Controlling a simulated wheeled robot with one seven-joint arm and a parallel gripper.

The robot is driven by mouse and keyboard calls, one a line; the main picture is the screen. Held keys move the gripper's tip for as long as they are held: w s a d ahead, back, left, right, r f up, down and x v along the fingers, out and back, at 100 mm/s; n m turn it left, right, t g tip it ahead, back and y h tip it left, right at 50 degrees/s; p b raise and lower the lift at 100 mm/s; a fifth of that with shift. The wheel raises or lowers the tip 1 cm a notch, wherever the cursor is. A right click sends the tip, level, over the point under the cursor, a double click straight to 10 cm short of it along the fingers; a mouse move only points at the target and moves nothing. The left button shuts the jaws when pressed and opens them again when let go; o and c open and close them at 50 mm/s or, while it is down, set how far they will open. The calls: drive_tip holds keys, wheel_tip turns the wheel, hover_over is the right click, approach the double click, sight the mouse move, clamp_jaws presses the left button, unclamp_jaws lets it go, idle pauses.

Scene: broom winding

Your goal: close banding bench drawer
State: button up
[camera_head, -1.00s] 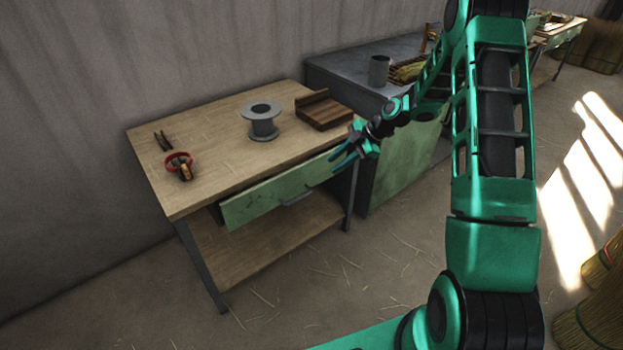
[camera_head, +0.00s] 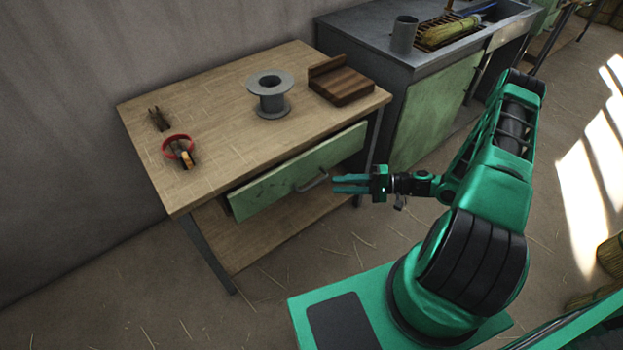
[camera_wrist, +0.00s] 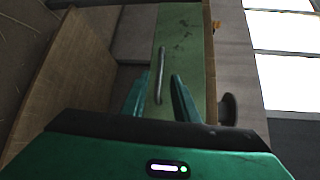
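The banding bench (camera_head: 225,110) is a wooden-topped table with dark metal legs and a lower shelf. Its green drawer (camera_head: 270,182) is pulled part way out below the top, with a grey bar handle (camera_head: 313,182) on its front. My gripper (camera_head: 335,184) is just in front of the drawer, right of the handle in the head view, with its fingers pointing towards it. In the wrist view the fingers (camera_wrist: 155,98) are apart, and the handle (camera_wrist: 159,75) shows between and beyond them on the green front (camera_wrist: 182,45). I cannot tell whether they touch it.
On the bench top are a grey spool (camera_head: 270,92), a wooden block (camera_head: 341,84), a red ring-shaped tool (camera_head: 178,147) and a small dark tool (camera_head: 158,119). A grey-topped bench with a green side (camera_head: 432,112) stands to the right. Straw litters the floor.

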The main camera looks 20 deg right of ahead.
sight(314, 185)
drive_tip(key=shift+t, duration=0.3)
drive_tip(key=shift+f+x, duration=0.2)
drive_tip(key=shift+x, duration=4.4)
drive_tip(key=shift+w, duration=0.1)
clamp_jaws()
